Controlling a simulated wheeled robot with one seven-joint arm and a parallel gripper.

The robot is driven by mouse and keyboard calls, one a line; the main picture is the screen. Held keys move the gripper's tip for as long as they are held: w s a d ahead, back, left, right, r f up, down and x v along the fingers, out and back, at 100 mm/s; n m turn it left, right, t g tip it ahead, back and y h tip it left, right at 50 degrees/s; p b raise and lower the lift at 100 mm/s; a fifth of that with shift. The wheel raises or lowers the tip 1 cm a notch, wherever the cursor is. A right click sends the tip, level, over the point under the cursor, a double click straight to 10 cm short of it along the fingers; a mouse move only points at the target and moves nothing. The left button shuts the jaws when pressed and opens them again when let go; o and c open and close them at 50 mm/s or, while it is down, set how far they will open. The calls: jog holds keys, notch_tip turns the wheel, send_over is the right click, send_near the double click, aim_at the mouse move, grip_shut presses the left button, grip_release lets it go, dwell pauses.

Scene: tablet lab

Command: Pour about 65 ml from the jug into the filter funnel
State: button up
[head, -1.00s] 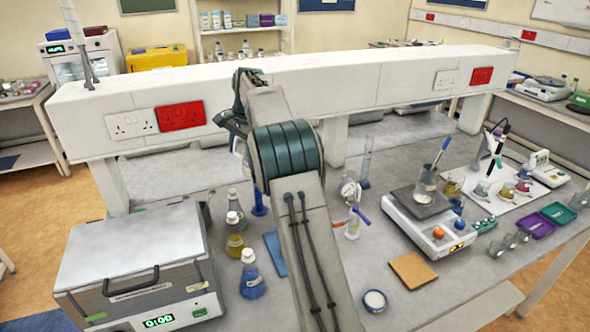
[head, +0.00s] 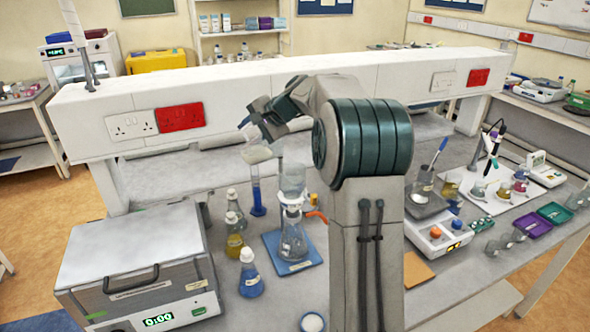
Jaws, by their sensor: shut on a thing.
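My gripper (head: 248,132) is above the bench at the middle left, small and partly hidden by my own wrist. It is shut on a pale, translucent vessel that looks like the jug (head: 257,155). The jug is in the air, to the upper left of the filter funnel (head: 292,179), and seems tilted; its contents cannot be made out. The clear funnel stands on top of a conical flask (head: 293,243), which stands on a blue mat (head: 272,245). I cannot see any stream of liquid.
A blue-based measuring cylinder (head: 257,198) stands behind the flask. Capped bottles with yellow (head: 234,245) and blue (head: 251,284) liquid stand to its left, beside a lidded bath (head: 140,255). A balance (head: 430,238) is at the right. The white shelf beam (head: 240,85) spans the back.

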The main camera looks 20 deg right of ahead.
jog(key=shift+s+d+r+t+y, duration=0.25)
jog(key=shift+r+t+y, duration=0.15)
jog(key=shift+r+t, duration=0.15)
jog(key=shift+s+d+r+t+y+b, duration=0.25)
jog(key=shift+r+t+y+b, duration=0.25)
jog(key=shift+b, duration=1.15)
jog(key=shift+s+r+t+b, duration=0.1)
jog(key=shift+r+t+b, duration=0.15)
jog(key=shift+b, duration=0.15)
jog(key=shift+s+d+r+t+y+b, duration=0.2)
jog(key=shift+s+r+t+y+b, duration=0.1)
jog(key=shift+b, duration=0.75)
jog(key=shift+s+d+r+t+y+b, duration=0.25)
jog(key=shift+s+d+b, duration=0.15)
jog(key=shift+b, duration=0.85)
jog(key=shift+s+d+r+t+y+b, duration=0.2)
jog(key=shift+s+b, duration=0.25)
jog(key=shift+b, duration=0.75)
jog(key=shift+s+d, duration=0.1)
jog(key=shift+d, duration=0.05)
